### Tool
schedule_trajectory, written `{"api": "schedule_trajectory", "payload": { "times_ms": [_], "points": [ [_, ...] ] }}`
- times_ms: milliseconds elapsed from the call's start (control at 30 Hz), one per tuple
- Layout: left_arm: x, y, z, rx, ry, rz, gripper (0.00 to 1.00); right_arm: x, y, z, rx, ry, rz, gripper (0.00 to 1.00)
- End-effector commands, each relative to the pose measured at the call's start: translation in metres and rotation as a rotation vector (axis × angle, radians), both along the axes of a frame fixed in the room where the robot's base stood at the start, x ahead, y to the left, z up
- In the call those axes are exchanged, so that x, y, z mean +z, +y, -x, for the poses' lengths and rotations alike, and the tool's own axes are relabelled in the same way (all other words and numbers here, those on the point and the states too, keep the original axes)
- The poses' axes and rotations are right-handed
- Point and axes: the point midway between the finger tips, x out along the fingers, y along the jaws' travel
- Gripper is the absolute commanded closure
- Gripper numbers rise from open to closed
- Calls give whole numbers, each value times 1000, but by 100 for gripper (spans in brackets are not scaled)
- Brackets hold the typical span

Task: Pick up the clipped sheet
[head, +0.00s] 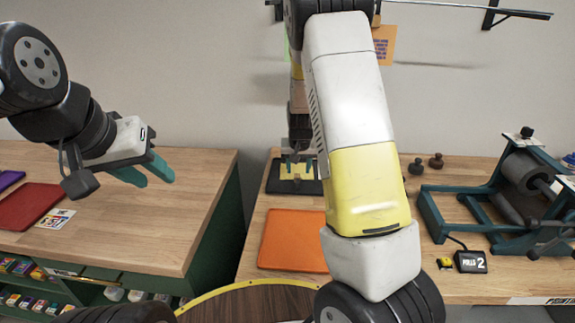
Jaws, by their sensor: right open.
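An orange sheet with dark print (384,46) hangs against the wall at the top, partly behind my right arm. Its top edge and any clip are out of view or hidden. A strip of green (288,62) shows left of my arm, mostly hidden; I cannot tell if it is another sheet. My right gripper (298,170) is open, pointing down at a black tray (272,178) with something yellow (297,177) in it. I cannot tell if it touches. My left gripper (154,181) is open and empty above the left bench.
The left bench (200,190) bears a red tray (28,205) and a small card (56,218). On the right bench are an orange mat (292,242), a green roller press (490,205), a black box (470,262) and two small dark weights (426,163). A gap separates the benches.

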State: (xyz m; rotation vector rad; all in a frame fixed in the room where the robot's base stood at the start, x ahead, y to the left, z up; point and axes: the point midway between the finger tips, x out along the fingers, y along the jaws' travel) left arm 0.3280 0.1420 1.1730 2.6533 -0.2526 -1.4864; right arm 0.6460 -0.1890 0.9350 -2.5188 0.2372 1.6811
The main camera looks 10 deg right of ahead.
Motion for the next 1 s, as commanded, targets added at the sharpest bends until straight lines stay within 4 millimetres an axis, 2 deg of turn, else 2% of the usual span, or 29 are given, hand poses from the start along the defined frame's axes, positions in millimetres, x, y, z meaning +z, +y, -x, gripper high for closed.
{"api": "schedule_trajectory", "payload": {
  "times_ms": [100, 200, 500, 533, 700, 767, 1000],
  "points": [
    [0, 0, 0, 0, 0, 0, 64, -20, 1, -3, -3, 4, 0, 55],
    [0, 0, 0, 0, 0, 0, 64, -31, 0, -9, -2, 2, 1, 55],
    [0, 0, 0, 0, 0, 0, 64, -36, 0, -12, 0, 1, 0, 55],
    [0, 0, 0, 0, 0, 0, 64, -36, 0, -12, 0, 1, 0, 56],
    [0, 0, 0, 0, 0, 0, 64, -36, 0, -11, 0, 1, 0, 90],
    [0, 0, 0, 0, 0, 0, 64, -36, 0, -11, 0, 1, 0, 100],
    [0, 0, 0, 0, 0, 0, 64, -36, 0, -11, -1, 1, -1, 100]
  ]
}}
